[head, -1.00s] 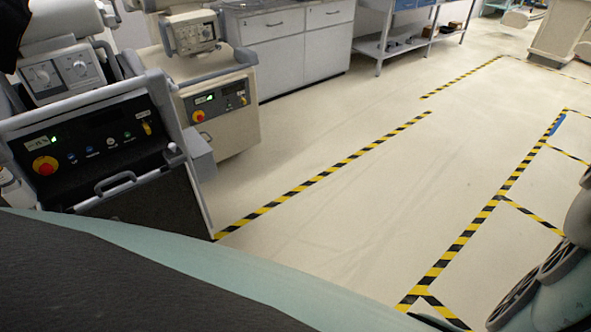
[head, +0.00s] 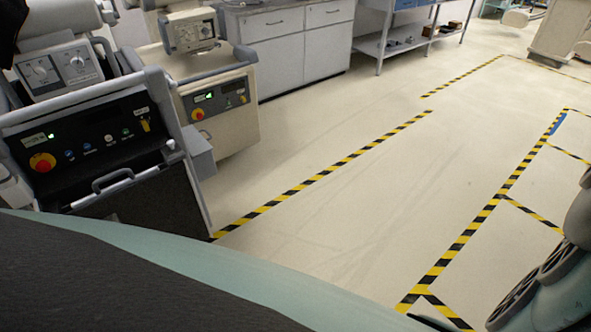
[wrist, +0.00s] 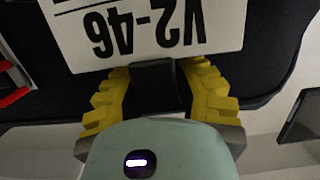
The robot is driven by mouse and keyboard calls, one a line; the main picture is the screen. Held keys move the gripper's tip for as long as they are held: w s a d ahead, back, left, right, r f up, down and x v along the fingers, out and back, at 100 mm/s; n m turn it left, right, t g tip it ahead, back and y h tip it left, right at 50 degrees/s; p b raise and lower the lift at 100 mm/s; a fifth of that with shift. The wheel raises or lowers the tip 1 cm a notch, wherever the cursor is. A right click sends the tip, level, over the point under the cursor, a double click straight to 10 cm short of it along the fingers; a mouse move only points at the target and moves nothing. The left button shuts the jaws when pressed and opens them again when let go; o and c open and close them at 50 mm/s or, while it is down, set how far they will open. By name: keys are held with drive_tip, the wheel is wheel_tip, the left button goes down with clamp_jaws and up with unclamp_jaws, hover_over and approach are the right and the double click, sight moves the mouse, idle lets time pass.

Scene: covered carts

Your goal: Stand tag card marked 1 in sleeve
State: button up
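My gripper (wrist: 158,82) shows in the wrist view, its two ridged yellow fingers apart. A dark block-like shape fills the space between them; I cannot tell whether it is gripped or part of my gripper. A white plate or card (wrist: 150,50) with black upside-down lettering that reads V2-46 lies just beyond the fingertips, against a dark surface (wrist: 262,60). Whether the fingers touch it is unclear. I see no card marked 1 and cannot make out a sleeve in either view. My gripper is not seen in the head view.
Equipment carts (head: 90,140) and (head: 213,100) with control panels stand at the left in the head view. Grey cabinets (head: 300,50) and a blue-grey shelf bench (head: 395,45) are behind. Open floor (head: 330,220) with yellow-black tape lies at centre. A red item (wrist: 14,97) shows in the wrist view.

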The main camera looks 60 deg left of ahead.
drive_tip(key=shift+o, duration=1.3)
drive_tip(key=a+r, duration=0.2)
drive_tip(key=a, duration=0.9)
drive_tip(key=shift+s+a, duration=0.4)
drive_tip(key=shift+s, duration=0.05)
drive_tip(key=shift+r, duration=0.1)
